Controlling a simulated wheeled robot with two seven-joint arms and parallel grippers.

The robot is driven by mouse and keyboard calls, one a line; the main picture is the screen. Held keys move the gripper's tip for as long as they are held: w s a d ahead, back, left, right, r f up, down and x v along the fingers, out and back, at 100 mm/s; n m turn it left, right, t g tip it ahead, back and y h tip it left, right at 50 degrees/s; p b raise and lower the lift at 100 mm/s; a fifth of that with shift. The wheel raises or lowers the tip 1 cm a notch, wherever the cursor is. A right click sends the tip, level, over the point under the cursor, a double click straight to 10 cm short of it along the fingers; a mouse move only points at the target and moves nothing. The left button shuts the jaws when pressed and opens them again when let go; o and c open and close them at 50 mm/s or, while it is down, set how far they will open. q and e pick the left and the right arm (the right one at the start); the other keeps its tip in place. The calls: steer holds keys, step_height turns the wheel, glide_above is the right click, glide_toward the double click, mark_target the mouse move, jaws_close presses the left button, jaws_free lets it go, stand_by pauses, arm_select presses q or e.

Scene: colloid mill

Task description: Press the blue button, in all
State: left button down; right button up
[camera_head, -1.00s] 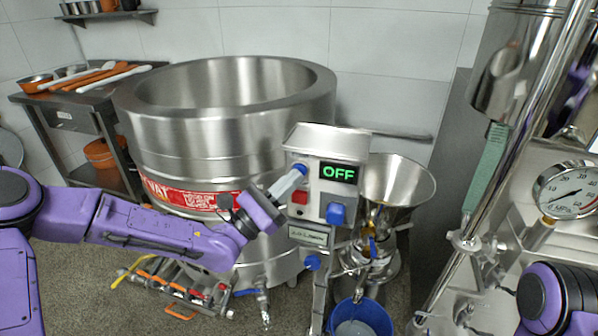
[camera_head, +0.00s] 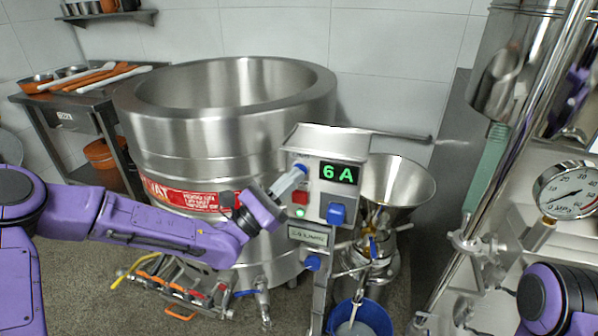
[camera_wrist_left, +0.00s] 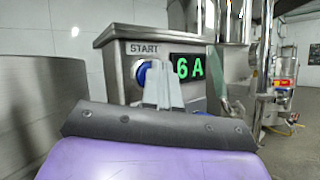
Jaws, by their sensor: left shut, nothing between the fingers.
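The blue button (camera_wrist_left: 141,75) is under the START label on the front of a steel control box (camera_head: 316,150). In the head view only a bit of the blue button (camera_head: 301,167) shows by the fingertips. My left gripper (camera_head: 290,179) is shut and empty, its pale grey fingers up against the button. In the wrist view my left gripper (camera_wrist_left: 163,82) covers the button's right part; whether the button is pushed in is hidden. The display (camera_head: 339,174) reads "6 A" in green. My right gripper is out of view.
A red button (camera_head: 300,198), a lit green lamp (camera_head: 300,212) and a blue socket (camera_head: 336,213) are on the box. A steel vat (camera_head: 190,140) stands behind my left arm. A funnel (camera_head: 400,185) and a blue bucket (camera_head: 362,318) are right of the box.

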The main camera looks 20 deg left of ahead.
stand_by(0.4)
arm_select(q)
steer(key=shift+s, duration=0.8)
steer(key=s+p, duration=0.1)
steer(key=s, duration=0.4)
steer(key=shift+a+p, duration=0.1)
steer(key=shift+p, duration=0.3)
